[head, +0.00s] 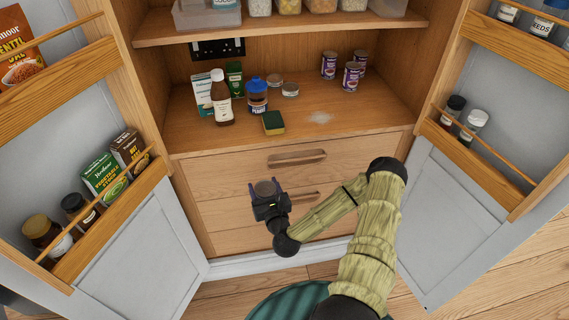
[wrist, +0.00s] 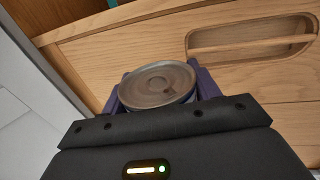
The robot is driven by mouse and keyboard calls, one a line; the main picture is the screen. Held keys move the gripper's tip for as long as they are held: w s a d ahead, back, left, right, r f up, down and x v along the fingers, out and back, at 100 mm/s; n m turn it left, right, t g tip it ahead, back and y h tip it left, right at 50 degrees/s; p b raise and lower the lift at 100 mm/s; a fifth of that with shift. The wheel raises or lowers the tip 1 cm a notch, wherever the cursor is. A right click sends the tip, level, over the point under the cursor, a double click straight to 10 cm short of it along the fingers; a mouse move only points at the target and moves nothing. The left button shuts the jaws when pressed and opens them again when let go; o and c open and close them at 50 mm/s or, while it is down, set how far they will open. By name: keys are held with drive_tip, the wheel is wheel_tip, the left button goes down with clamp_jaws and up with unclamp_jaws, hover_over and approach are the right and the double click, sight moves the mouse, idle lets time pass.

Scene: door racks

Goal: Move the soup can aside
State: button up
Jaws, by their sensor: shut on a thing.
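My gripper (head: 267,192) is in front of the cupboard's drawers, below the shelf with the tins and bottles. Its two purple fingers are shut on a can (head: 265,187), one finger on each side. In the wrist view, the can (wrist: 157,83) shows its round grey metal lid between the fingers (wrist: 158,93). The can's side is mostly hidden by my gripper, so I cannot read its label. Three purple-labelled cans (head: 351,77) stand at the right of the shelf.
The shelf's front right is bare. Open doors with racks (head: 110,215) flank both sides.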

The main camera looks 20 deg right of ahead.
drive_tip(key=a+f+n+y, duration=0.1)
drive_tip(key=a+f, duration=0.2)
drive_tip(key=a, duration=0.2)
drive_tip(key=shift+s+f, duration=0.2)
drive_tip(key=shift+s, duration=0.25)
